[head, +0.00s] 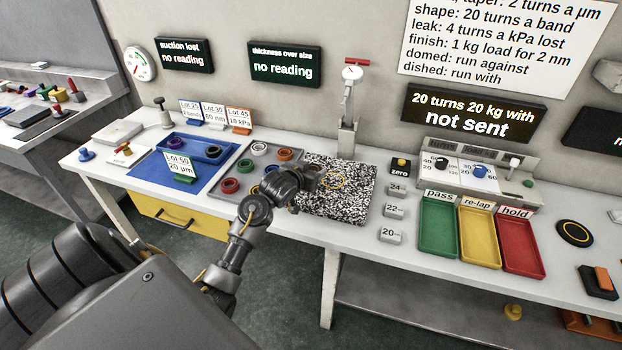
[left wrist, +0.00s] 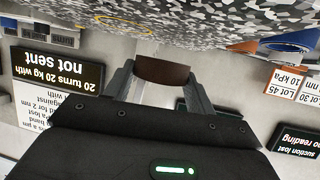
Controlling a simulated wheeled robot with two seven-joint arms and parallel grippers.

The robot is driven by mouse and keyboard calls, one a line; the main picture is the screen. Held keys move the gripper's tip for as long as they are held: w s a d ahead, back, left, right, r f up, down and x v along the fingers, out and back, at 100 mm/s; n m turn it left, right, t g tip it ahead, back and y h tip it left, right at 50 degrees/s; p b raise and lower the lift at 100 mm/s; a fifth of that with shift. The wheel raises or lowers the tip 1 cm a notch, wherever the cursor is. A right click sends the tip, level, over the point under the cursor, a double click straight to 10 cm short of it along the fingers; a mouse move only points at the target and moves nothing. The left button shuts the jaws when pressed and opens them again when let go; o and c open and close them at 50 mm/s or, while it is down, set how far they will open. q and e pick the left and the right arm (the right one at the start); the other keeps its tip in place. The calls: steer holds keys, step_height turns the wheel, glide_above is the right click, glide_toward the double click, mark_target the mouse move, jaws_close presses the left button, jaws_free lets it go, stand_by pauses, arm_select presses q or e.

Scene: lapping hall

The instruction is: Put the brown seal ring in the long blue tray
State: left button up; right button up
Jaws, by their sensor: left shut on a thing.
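My left gripper (head: 308,180) is over the left part of the black-and-white speckled plate in the head view. In the left wrist view it is shut on the brown seal ring (left wrist: 162,72), held between the two fingertips. In the head view the ring is mostly hidden by the gripper. My right gripper is not in view.
A grey tray (head: 244,165) with several coloured rings lies between the blue tray and the speckled plate (head: 338,205). A lot card (head: 178,163) stands before the blue tray, more cards behind it. A post (head: 347,130) rises behind the plate. Green, yellow and red trays are right.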

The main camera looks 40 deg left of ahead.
arm_select(q)
steer(key=shift+f, duration=1.45)
steer(key=shift+f, duration=0.15)
steer(key=o, duration=1)
